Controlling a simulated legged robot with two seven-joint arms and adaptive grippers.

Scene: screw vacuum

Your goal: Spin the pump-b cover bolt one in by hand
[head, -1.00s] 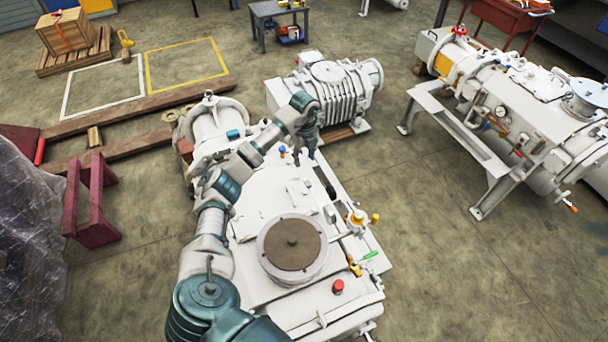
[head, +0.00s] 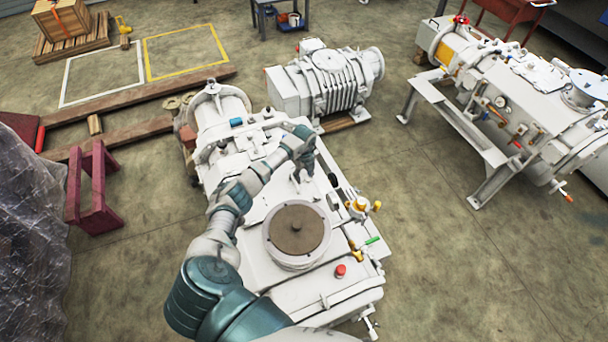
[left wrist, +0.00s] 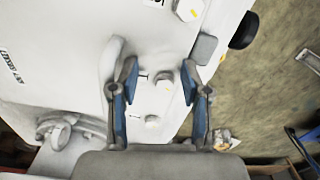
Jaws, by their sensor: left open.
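My left arm reaches over a large white pump (head: 318,285) with a round brown-topped port. My left gripper (head: 304,180) points down at the pump's top, past the port; it is small and partly hidden by the wrist. In the left wrist view the left gripper (left wrist: 159,78) is open, its two blue-padded fingers apart. I see nothing gripped and cannot tell contact. Which head is cover bolt one is unclear. My right gripper is out of view.
A yellow-handled valve (head: 360,205), a green handle (head: 372,240) and a red button (head: 340,270) stick up along the pump's right side. A ribbed white pump (head: 340,85) stands behind. Another pump assembly (head: 520,110) stands at right, with clear floor between.

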